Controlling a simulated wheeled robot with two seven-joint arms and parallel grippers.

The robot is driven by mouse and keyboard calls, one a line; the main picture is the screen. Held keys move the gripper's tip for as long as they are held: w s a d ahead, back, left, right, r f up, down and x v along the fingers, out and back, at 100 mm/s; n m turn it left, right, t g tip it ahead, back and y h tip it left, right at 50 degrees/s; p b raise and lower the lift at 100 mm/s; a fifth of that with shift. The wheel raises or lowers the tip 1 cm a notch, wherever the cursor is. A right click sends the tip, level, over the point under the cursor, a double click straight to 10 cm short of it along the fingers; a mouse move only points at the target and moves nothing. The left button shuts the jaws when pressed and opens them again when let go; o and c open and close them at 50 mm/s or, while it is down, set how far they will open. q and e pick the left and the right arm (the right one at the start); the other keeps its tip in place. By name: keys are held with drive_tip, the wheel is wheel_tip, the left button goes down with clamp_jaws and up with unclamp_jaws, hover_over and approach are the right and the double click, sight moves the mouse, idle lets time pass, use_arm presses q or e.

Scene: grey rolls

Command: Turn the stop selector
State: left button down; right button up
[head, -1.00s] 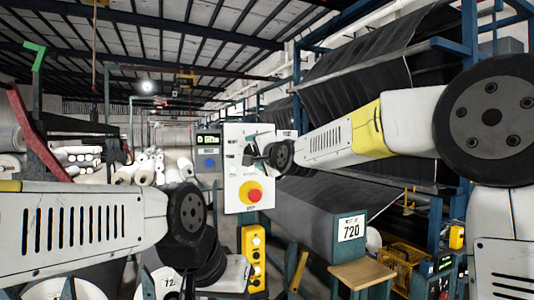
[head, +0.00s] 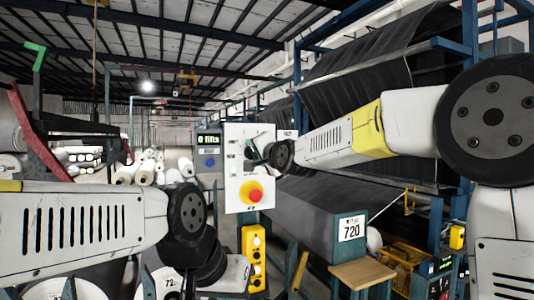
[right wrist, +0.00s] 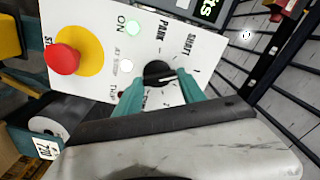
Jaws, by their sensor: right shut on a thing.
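The stop selector is a round black knob (right wrist: 158,72) on a white control panel (right wrist: 98,20), with printed marks and words around it. In the right wrist view, my right gripper (right wrist: 160,80) has its two teal fingers on either side of the knob and is shut on it. A pale edge shows across the knob; its exact setting is hard to read. In the head view, my right gripper (head: 257,149) reaches the panel (head: 235,140) from the right and hides the knob. My left arm comes in at lower left; its gripper fingers do not show.
A red button on a yellow disc (head: 251,192) sits low on the panel, near the right gripper. A yellow button box (head: 253,258) is below. A dark roll with a 720 sign (head: 351,228) is at right.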

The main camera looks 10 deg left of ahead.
drive_tip(key=n, duration=0.7)
drive_tip(key=shift+a+f, duration=0.1)
drive_tip(key=n, duration=0.3)
drive_tip(key=shift+s+n, duration=0.1)
drive_tip(key=shift+n, duration=0.3)
drive_tip(key=shift+a+f+n, duration=0.1)
drive_tip(key=shift+n, duration=1.5)
drive_tip(key=o, duration=1.4)
drive_tip(key=shift+c, duration=0.2)
